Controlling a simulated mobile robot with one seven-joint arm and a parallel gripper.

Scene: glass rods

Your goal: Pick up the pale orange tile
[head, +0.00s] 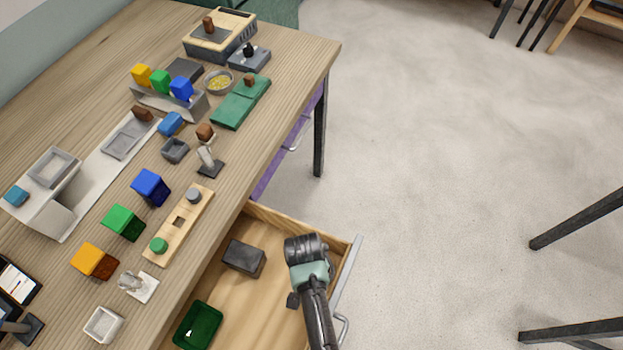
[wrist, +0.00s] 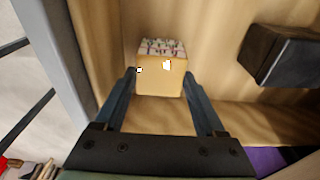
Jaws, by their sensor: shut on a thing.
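The pale orange tile (wrist: 160,80) is a block-like piece with a patterned, pale and dark top face. It sits between the two fingers of my gripper (wrist: 160,73) in the wrist view, one finger at each side. My gripper is shut on it. In the head view my gripper (head: 306,268) is over the right part of the open drawer (head: 268,285), and my own wrist and arm hide the tile there. I cannot tell whether the tile still touches the drawer floor.
A dark grey block (head: 243,258) lies in the drawer left of my gripper; it also shows in the wrist view (wrist: 283,55). A green tray (head: 198,325) stands nearer in the drawer. The drawer's walls are close. The wooden table (head: 285,80) holds coloured blocks and containers.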

